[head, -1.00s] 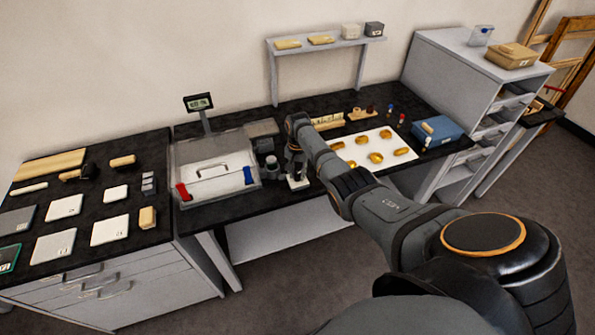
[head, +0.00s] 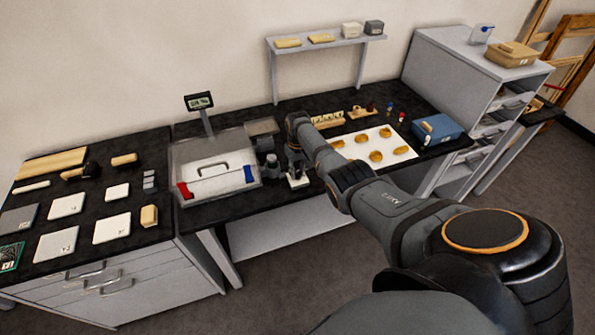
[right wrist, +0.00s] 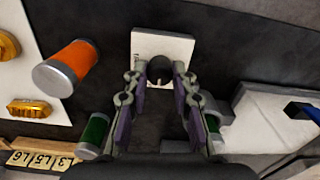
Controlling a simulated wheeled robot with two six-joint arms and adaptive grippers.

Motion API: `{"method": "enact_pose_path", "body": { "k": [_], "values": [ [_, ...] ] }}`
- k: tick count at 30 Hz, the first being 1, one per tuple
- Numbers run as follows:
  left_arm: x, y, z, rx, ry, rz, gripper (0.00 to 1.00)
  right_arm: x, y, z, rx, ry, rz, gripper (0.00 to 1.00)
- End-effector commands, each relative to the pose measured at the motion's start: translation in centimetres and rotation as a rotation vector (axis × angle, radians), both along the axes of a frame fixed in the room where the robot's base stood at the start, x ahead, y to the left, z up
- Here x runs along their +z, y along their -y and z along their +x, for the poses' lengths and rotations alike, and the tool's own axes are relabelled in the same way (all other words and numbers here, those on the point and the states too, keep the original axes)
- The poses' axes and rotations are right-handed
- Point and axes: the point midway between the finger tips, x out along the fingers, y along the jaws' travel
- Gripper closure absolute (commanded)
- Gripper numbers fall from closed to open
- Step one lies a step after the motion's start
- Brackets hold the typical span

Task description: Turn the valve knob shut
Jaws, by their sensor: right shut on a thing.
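The valve knob (right wrist: 159,74) is a small dark round part on a white base plate (right wrist: 162,45) in the right wrist view. My right gripper (right wrist: 160,82) has its fingertips on either side of the knob and is shut on it. In the head view my right gripper (head: 296,166) points down over the white base plate (head: 298,181) at the bench's front edge, and it hides the knob there. Whether the valve is open or shut cannot be told. My left gripper is not in view.
A clear-walled box (head: 214,200) stands close left of the gripper. A white sheet with gold pieces (head: 376,156) lies to the right. In the wrist view, an orange cylinder (right wrist: 72,62) and a green one (right wrist: 93,134) stand nearby.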

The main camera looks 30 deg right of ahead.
Motion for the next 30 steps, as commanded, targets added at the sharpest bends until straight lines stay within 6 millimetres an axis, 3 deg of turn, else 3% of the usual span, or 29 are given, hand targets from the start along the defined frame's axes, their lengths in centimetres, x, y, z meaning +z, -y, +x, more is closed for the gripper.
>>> {"method": "enact_pose_path", "body": {
  "k": [20,21,26,30],
  "values": [
    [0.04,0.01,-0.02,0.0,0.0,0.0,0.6,0.15,0.03,0.14,0.063,0.004,-0.002,1.0],
    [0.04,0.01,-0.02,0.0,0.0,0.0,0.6,0.15,0.03,0.14,0.063,0.004,-0.002,0.73],
    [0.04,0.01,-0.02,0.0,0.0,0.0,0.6,0.11,0.02,0.11,0.062,0.003,0.0,0.51],
    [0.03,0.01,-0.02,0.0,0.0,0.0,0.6,0.07,0.02,0.06,0.062,0.002,0.0,0.51]
  ]
}}
